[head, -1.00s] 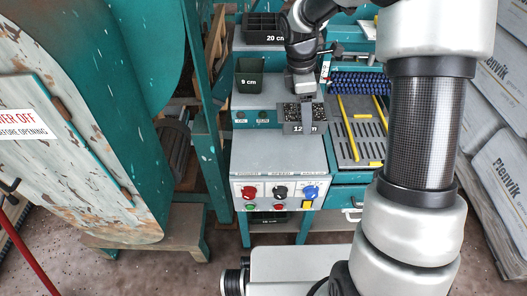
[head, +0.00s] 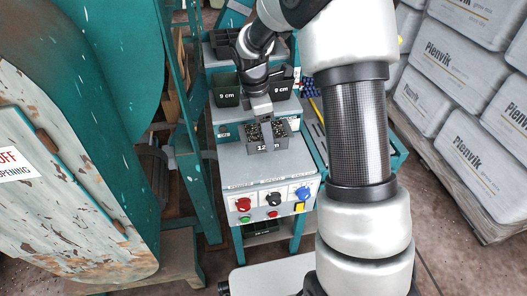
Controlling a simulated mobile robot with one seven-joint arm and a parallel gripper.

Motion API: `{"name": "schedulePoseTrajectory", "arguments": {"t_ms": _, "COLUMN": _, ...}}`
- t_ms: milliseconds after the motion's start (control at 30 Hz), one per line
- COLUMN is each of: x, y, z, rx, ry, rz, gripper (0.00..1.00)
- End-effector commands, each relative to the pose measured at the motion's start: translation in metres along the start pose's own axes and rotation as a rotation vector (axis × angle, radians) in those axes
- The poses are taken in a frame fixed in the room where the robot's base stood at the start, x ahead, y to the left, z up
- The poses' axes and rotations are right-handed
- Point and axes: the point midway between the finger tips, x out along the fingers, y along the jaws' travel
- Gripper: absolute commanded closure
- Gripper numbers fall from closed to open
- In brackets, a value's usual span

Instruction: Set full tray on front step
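The full tray (head: 279,148) is a small dark container labelled 12 cm, with dark, speckled soil in its top. My gripper (head: 264,122) comes down from behind and is shut on it near its middle; the fingertips are partly hidden. The front step (head: 240,168) is the lowest grey top of the teal stepped stand, above the panel of knobs. The tray is upright over the rear part of this step. I cannot tell whether its base touches the surface.
Two dark 9 cm pots (head: 227,92) (head: 279,90) stand on the step behind. A black tray (head: 229,42) is on the top step. The control panel (head: 270,202) has red, black and blue knobs. The step's left and front parts are clear. Stacked Plenvik bags (head: 455,65) stand at right.

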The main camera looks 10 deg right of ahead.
Motion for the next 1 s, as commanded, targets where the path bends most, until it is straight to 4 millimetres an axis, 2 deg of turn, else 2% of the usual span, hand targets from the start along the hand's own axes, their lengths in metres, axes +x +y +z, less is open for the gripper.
{"name": "schedulePoseTrajectory", "arguments": {"t_ms": 33, "x": 0.011, "y": 0.0, "z": -0.002, "rx": -0.001, "ry": 0.0, "rz": -0.002, "gripper": 0.63}}
{"name": "schedulePoseTrajectory", "arguments": {"t_ms": 167, "x": 0.022, "y": 0.0, "z": -0.003, "rx": -0.001, "ry": -0.001, "rz": 0.001, "gripper": 0.63}}
{"name": "schedulePoseTrajectory", "arguments": {"t_ms": 433, "x": 0.062, "y": 0.0, "z": -0.01, "rx": -0.003, "ry": -0.001, "rz": -0.001, "gripper": 0.63}}
{"name": "schedulePoseTrajectory", "arguments": {"t_ms": 833, "x": 0.067, "y": 0.001, "z": -0.01, "rx": -0.001, "ry": 0.0, "rz": 0.001, "gripper": 0.63}}
{"name": "schedulePoseTrajectory", "arguments": {"t_ms": 867, "x": 0.067, "y": 0.0, "z": -0.01, "rx": -0.001, "ry": 0.0, "rz": 0.001, "gripper": 0.35}}
{"name": "schedulePoseTrajectory", "arguments": {"t_ms": 967, "x": 0.067, "y": 0.0, "z": -0.01, "rx": -0.001, "ry": 0.0, "rz": 0.001, "gripper": 0.18}}
{"name": "schedulePoseTrajectory", "arguments": {"t_ms": 1000, "x": 0.067, "y": 0.0, "z": -0.01, "rx": -0.001, "ry": 0.0, "rz": 0.001, "gripper": 0.18}}
